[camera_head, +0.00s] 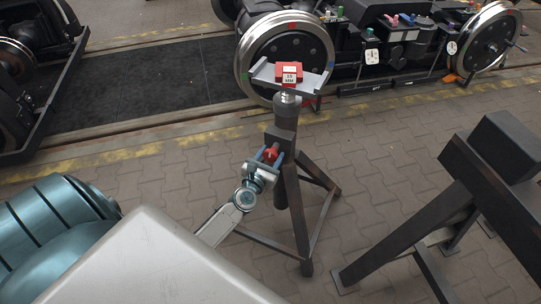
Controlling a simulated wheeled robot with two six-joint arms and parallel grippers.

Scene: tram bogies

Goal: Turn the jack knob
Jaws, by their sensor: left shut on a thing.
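The jack (285,185) is a dark stand on splayed legs, upright on the paving in the middle of the head view. The red jack knob (270,154) is on the side of its column, below the neck. My left gripper (269,157) is shut on the knob, with its blue-grey fingers on either side of it. The fingers and wrist partly hide the knob. A grey cradle (316,80) tops the jack. A red block (290,70) with a white label reading "15 MM" sits on it. My right gripper is not in view.
A bogie with large steel wheels (285,57) stands behind the jack on the track. A second dark stand (450,195) is at the right. Another bogie (35,75) is at the upper left. Paving between the jack and the right stand is clear.

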